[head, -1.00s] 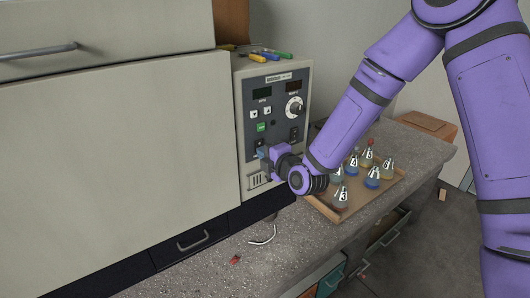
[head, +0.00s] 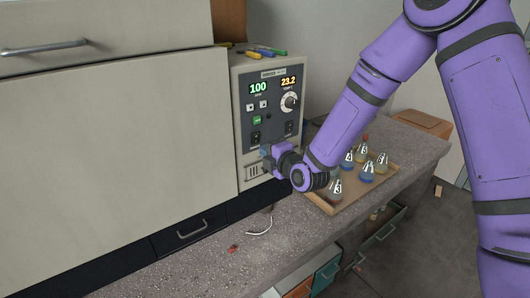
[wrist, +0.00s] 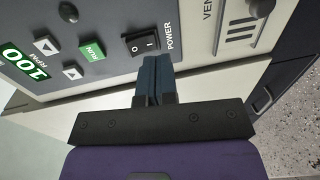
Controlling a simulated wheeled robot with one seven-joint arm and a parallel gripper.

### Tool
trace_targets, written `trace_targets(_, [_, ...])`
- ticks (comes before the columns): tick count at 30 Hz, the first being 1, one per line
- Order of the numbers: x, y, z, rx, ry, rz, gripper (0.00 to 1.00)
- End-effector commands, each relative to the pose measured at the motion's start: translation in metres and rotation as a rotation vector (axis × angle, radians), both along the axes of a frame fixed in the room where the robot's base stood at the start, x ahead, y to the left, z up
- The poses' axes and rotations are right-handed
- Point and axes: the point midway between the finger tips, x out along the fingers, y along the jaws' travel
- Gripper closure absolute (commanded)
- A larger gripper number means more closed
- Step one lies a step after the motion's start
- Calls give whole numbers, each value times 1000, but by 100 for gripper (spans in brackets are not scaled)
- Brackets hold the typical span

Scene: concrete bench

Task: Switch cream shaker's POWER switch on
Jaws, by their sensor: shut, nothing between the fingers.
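The cream shaker (head: 243,100) stands on the bench with its dark control panel facing me. Its displays are lit, a green 100 (head: 258,87) and an orange 23.2. The black POWER rocker switch (wrist: 141,43), marked O and I, shows in the wrist view beside the POWER label; in the head view the switch (head: 255,138) sits low on the panel. My gripper (wrist: 150,60) is shut and empty, its blue fingertips just below the switch. I cannot tell if they touch it. The gripper also shows in the head view (head: 264,152), in front of the lower panel.
A tray (head: 341,207) of several flasks with colored liquid stands right of the shaker, under my arm. Pens (head: 267,52) lie on top of the shaker. A white cable (head: 260,228) lies on the bench.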

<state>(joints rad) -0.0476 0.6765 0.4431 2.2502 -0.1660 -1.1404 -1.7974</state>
Motion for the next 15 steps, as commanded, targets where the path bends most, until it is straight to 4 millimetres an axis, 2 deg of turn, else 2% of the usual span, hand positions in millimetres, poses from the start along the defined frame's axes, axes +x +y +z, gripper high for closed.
trace_targets(2, [3,-1,-1,0,0,0,100])
trace_targets(15, [-46,-34,-8,-1,3,1,100])
